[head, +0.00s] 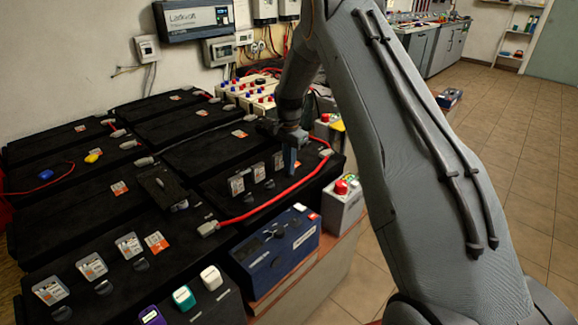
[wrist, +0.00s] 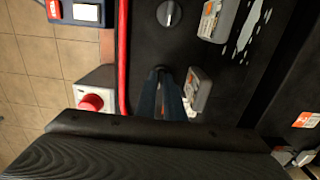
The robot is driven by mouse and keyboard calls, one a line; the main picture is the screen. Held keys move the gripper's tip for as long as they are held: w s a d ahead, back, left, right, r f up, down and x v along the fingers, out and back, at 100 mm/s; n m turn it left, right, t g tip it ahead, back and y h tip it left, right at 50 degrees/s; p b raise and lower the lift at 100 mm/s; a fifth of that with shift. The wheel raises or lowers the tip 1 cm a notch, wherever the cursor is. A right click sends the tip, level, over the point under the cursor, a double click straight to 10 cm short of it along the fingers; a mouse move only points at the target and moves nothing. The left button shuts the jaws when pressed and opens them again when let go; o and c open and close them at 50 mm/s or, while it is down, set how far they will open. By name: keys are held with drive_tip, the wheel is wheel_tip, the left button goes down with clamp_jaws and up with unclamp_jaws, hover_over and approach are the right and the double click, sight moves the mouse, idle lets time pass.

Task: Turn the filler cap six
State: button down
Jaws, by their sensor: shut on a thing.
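My gripper (head: 291,160) reaches down at the far right end of the row of caps on the black battery. In the wrist view its blue-grey fingers (wrist: 160,98) are closed on a dark round filler cap (wrist: 158,73), which they mostly hide. A numbered tag (wrist: 199,92) stands beside that cap, but I cannot read it. Another dark filler cap (wrist: 169,13) with a slot across its top sits apart from the fingers, with its own tag (wrist: 215,20). In the head view, more filler caps (head: 141,264) with upright tags (head: 129,245) run along the nearer battery.
A red cable (head: 270,210) runs along the battery edge close to my gripper. A blue device (head: 275,245) and a grey box with a red button (head: 342,200) stand in front. Pale splashes (wrist: 248,30) mark the battery top. Open tiled floor (head: 520,150) lies right.

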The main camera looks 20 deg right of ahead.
idle(0.4)
drive_tip(key=c, duration=1.9)
unclamp_jaws()
drive_tip(key=shift+o, duration=0.2)
wheel_tip(320, 180, up, 7)
drive_tip(key=shift+f+b, duration=0.15)
drive_tip(key=shift+b, duration=0.5)
drive_tip(key=shift+r, duration=0.55)
drive_tip(key=s+a+r+n, duration=0.2)
drive_tip(key=s+n, duration=0.4)
drive_tip(key=s, duration=1.3)
drive_tip(key=s+a+r+n, duration=0.1)
drive_tip(key=s+n, duration=0.5)
drive_tip(key=s, duration=1.4)
drive_tip(key=shift+a+r, duration=0.35)
drive_tip(key=shift+r, duration=0.2)
